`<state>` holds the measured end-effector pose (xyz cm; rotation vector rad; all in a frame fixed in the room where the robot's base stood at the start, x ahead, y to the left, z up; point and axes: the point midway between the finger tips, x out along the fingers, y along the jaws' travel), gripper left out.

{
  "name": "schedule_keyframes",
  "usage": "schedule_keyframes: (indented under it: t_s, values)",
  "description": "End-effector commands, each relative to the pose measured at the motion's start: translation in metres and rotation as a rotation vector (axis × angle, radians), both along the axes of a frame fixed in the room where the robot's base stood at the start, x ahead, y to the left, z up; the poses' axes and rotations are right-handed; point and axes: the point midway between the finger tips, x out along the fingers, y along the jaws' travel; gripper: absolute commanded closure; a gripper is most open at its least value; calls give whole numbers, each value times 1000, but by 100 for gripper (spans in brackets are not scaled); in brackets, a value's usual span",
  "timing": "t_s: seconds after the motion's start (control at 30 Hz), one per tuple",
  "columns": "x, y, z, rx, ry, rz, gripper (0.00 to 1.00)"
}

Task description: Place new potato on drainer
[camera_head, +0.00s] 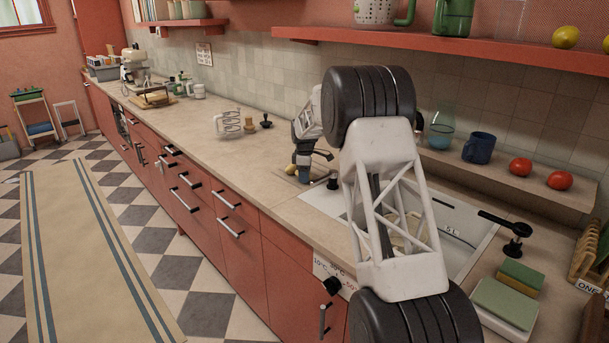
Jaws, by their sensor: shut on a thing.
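My gripper (300,172) is small and far off, pointing down over the counter left of the sink. It is shut on a small yellowish thing, which looks like the new potato (291,169) and shows at the left of the fingertips. The fingers and my arm hide part of it. I cannot tell whether it touches the surface below. A pale flat surface (320,199) at the left end of the sink may be the drainer; my arm covers much of this area.
The sink basin (462,225) lies behind my arm. A blue mug (479,148) and red tomatoes (520,167) stand on the ledge. Sponges (521,277) lie at the front right.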

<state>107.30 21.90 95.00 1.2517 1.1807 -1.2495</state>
Motion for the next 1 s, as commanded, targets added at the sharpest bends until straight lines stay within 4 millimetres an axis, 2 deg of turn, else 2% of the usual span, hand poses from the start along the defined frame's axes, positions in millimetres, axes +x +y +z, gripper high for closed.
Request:
schedule_keyframes:
  t_s: [0.13, 0.17, 0.3, 0.73, 1.0]
  values:
    - [0, 0, -3, 0, 0, 0, 82]
    - [0, 0, -3, 0, 0, 0, 45]
    - [0, 0, -3, 0, 0, 0, 24]
    - [0, 0, 1, 0, 0, 0, 22]
    - [0, 0, 24, 1, -2, 0, 22]
